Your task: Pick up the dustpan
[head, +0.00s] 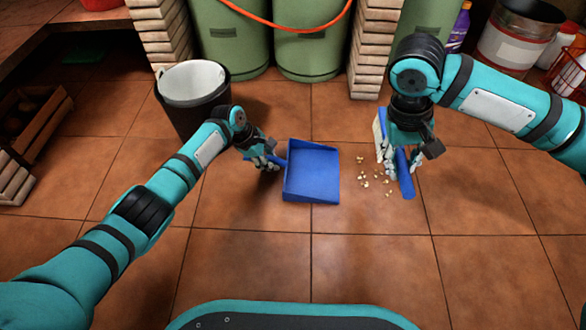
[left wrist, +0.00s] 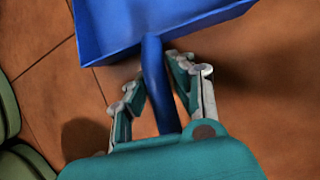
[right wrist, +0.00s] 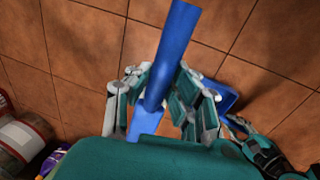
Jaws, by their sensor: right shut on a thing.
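The blue dustpan (head: 314,174) appears to lie on the tiled floor in the middle of the head view, its handle pointing left. My left gripper (head: 270,158) is at that handle. In the left wrist view my left gripper (left wrist: 154,72) has its fingers on either side of the blue handle (left wrist: 156,82), with a gap visible on the left side. My right gripper (head: 398,164) is shut on the blue handle of a brush (head: 405,180), whose pale bristles show behind the gripper. The right wrist view shows the brush handle (right wrist: 165,72) between the fingers.
Pale crumbs (head: 375,180) lie on the floor between the dustpan and the brush. A dark bin (head: 190,110) with a white liner stands behind the left arm. Green cylinders (head: 230,45) and brick pillars line the back. A wooden crate (head: 45,115) is at left. The front floor is clear.

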